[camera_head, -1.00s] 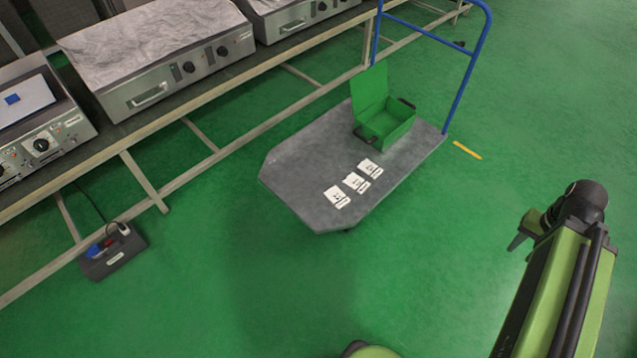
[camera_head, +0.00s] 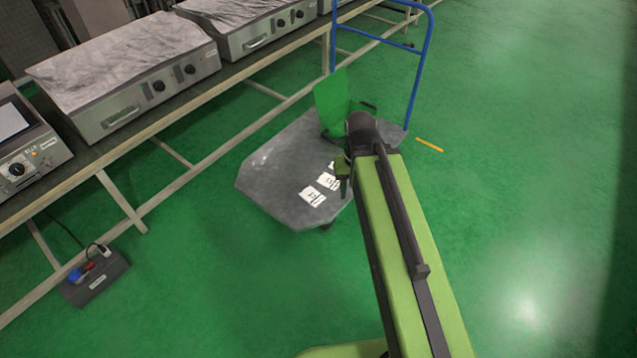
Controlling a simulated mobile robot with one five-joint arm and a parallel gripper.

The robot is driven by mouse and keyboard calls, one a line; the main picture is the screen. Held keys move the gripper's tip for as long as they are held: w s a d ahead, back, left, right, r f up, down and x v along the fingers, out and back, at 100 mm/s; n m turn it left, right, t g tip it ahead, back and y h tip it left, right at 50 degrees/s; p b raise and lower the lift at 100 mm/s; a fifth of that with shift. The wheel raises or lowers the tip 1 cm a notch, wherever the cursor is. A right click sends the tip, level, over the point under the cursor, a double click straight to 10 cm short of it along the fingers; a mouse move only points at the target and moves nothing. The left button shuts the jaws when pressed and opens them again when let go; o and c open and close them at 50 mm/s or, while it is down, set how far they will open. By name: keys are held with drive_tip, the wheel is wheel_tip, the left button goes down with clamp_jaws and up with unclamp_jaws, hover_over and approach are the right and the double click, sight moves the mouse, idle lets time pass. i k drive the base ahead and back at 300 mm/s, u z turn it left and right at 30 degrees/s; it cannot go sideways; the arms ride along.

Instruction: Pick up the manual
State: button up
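Several white printed manuals lie in a row on the grey deck of the trolley (camera_head: 265,178). The nearest manual (camera_head: 312,196) and the middle manual (camera_head: 328,181) show clearly. Only a sliver of the far manual (camera_head: 332,165) shows beside my arm. My gripper (camera_head: 343,190) is beside the manuals, on their right in the picture, seemingly above the deck. Its fingers are mostly hidden by my arm, so I cannot tell whether it is open or shut. No manual is visibly lifted.
A green toolbox with a raised lid (camera_head: 331,103) stands behind my arm, its body mostly hidden. The trolley's blue handle (camera_head: 420,75) rises at the back. A workbench with heating devices (camera_head: 125,75) runs along the left. A power strip (camera_head: 97,277) lies on the floor.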

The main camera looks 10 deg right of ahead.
sight(328, 181)
drive_tip(key=z, duration=0.05)
drive_tip(key=i, duration=1)
drive_tip(key=u, duration=0.05)
